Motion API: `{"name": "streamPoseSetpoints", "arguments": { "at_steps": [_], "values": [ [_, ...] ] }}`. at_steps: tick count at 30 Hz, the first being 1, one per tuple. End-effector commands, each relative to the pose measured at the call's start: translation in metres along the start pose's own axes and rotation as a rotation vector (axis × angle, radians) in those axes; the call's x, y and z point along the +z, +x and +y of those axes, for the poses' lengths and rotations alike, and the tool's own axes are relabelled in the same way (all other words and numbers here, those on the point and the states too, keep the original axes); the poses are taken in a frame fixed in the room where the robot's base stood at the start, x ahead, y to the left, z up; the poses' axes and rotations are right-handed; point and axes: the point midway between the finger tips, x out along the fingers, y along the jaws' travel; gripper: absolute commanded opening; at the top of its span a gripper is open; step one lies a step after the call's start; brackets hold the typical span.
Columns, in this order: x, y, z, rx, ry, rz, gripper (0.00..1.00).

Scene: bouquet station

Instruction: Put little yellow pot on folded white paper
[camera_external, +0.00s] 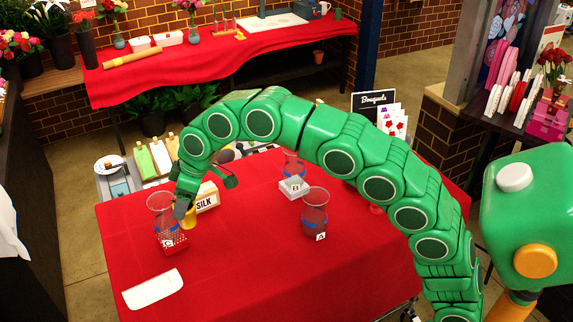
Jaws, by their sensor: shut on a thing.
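The little yellow pot (190,219) is partly hidden behind my gripper (183,210) at the left part of the red table. My gripper points down and is shut on the pot; the fingers are small and partly covered in this view. I cannot tell whether the pot touches the table. The folded white paper (152,289) lies flat near the front left edge of the table, apart from the pot and nearer the camera. Nothing lies on it.
A glass vase (160,204) and a red dotted box (174,243) labelled C stand close left of my gripper. Vase A (315,212), grey box B (293,187) and a SILK sign (207,200) stand further right. The red table (250,275) is clear at front centre.

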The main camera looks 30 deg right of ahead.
Motion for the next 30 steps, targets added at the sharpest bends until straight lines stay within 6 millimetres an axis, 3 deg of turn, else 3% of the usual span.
{"name": "streamPoseSetpoints", "arguments": {
  "at_steps": [3,9,16,24,30],
  "values": [
    [-0.003,0.001,-0.032,-0.020,-0.052,0.003,0.14],
    [-0.003,0.002,-0.073,-0.047,-0.119,0.003,0.14],
    [0.009,0.030,-0.071,-0.047,-0.115,0.002,0.14],
    [0.030,0.080,-0.071,-0.048,-0.114,-0.002,0.14],
    [0.037,0.101,-0.070,-0.047,-0.115,0.001,0.14]
  ]
}}
